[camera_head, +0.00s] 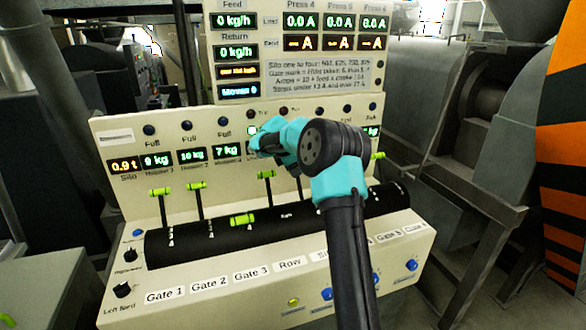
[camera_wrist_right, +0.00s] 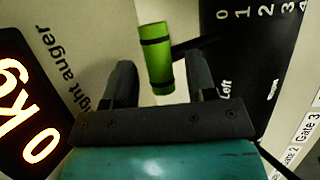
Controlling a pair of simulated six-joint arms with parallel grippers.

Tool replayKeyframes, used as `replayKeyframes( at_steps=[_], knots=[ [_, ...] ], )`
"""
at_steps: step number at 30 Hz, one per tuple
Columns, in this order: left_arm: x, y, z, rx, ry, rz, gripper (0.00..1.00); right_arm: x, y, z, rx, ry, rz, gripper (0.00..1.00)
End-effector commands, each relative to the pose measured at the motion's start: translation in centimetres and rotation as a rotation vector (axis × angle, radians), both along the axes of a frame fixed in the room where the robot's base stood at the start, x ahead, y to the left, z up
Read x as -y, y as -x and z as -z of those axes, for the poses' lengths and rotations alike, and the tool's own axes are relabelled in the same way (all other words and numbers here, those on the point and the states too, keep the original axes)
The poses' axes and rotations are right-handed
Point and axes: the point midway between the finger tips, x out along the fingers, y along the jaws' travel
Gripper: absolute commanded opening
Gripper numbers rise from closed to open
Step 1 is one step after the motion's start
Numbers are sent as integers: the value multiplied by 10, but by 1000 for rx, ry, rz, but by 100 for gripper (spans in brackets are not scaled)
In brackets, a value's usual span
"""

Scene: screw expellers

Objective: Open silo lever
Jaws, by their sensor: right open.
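A sloped control console (camera_head: 120,215) carries several levers with green handles. Upright green levers stand at the left (camera_head: 160,191), beside it (camera_head: 195,187) and near the middle (camera_head: 266,175). Another green handle (camera_head: 242,219) sits lower on the black drum. I cannot tell which is the silo lever. My right gripper (camera_head: 262,142) is above the middle of the console, partly hidden by its own wrist. In the right wrist view it is open (camera_wrist_right: 160,78), with a green lever handle (camera_wrist_right: 156,58) between and just beyond its fingers. No grip shows. My left gripper is not in view.
The black drum (camera_head: 190,244) runs across the console, with gate labels below it. A silo display (camera_head: 123,166) reads 0.9 t. A tall readout panel (camera_head: 295,50) rises behind. Blue knobs (camera_head: 412,265) line the front. Grey machinery (camera_head: 455,130) stands at the right.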

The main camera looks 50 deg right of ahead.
Motion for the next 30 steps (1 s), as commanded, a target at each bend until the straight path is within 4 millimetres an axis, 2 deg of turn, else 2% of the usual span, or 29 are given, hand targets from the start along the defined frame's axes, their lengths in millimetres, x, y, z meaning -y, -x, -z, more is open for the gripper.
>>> replayKeyframes(
  at_steps=[2, 18, 26, 30],
  knots=[
    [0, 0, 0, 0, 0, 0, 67, 0, 0, 0, 0, 0, 0, 50],
    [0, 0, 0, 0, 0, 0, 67, 0, -1, -1, 3, 2, 0, 0],
    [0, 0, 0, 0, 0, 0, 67, -1, -2, -1, 6, 4, -4, 0],
    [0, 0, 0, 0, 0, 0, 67, -9, -7, -3, 19, 10, -14, 0]
  ],
)
